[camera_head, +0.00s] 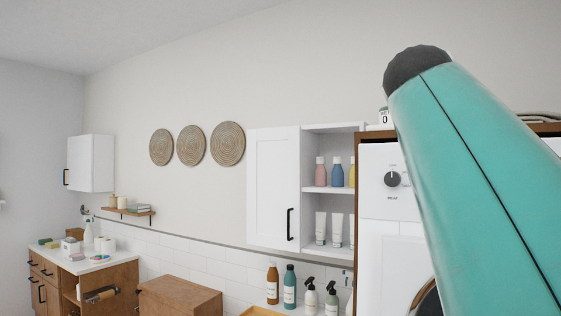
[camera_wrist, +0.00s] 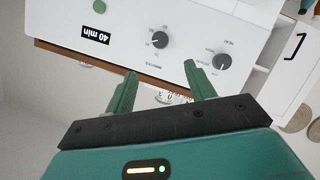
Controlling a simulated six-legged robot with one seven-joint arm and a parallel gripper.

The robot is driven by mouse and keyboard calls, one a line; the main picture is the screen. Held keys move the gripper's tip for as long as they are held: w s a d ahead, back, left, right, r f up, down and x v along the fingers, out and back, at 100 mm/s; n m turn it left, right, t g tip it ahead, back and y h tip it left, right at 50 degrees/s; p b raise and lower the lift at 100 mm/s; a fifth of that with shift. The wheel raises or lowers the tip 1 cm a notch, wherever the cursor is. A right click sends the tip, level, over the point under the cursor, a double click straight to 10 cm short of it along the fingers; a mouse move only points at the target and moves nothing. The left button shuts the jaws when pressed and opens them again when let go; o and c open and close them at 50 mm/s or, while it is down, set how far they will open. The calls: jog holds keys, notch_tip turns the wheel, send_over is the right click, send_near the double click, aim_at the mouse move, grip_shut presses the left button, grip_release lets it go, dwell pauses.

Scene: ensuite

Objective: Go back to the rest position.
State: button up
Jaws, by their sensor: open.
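My gripper (camera_wrist: 158,88) shows in the wrist view with its two green fingers apart and nothing between them. It is in front of a white appliance panel (camera_wrist: 110,22) with dark knobs and a "40 min" display, which appears tilted and upside down there. I cannot tell whether the fingertips touch anything. In the head view my teal arm link fills the right side, and the gripper itself is not seen there. The white appliance (camera_head: 385,215) stands in a wooden frame, partly hidden behind my arm.
An open-fronted white wall cabinet (camera_head: 272,190) holds bottles and tubes left of the appliance. Several bottles (camera_head: 290,288) stand below it. A wooden cabinet (camera_head: 180,298) and a counter with small items (camera_head: 98,262) are at left. Round woven discs (camera_head: 191,145) hang on the wall.

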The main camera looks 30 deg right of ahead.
jog(key=w+a+f+n+t+y, duration=0.1)
jog(key=w+a+f+n+y, duration=0.2)
jog(key=a+f, duration=0.4)
jog(key=w+a+f+n+t+y, duration=0.1)
jog(key=w+a+f+t+y, duration=0.1)
jog(key=w+a+f, duration=0.5)
jog(key=w+a+f+n+t+y, duration=0.1)
jog(key=w+a+f+n+y, duration=0.2)
jog(key=f, duration=0.8)
jog(key=s+a+f+g+y, duration=0.1)
jog(key=s+a+f+y, duration=0.2)
jog(key=a+f, duration=0.6)
jog(key=s+a+f+n+g+y, duration=0.1)
jog(key=s+a+f+y, duration=0.1)
jog(key=a+f, duration=0.8)
notch_tip(320, 180, down, 5)
jog(key=shift+s+a+f+n+y, duration=0.1)
jog(key=shift+s+a+n+y, duration=0.2)
jog(key=shift+s, duration=0.45)
jog(key=shift+d, duration=0.15)
jog(key=c, duration=0.4)
jog(key=shift+d, duration=0.1)
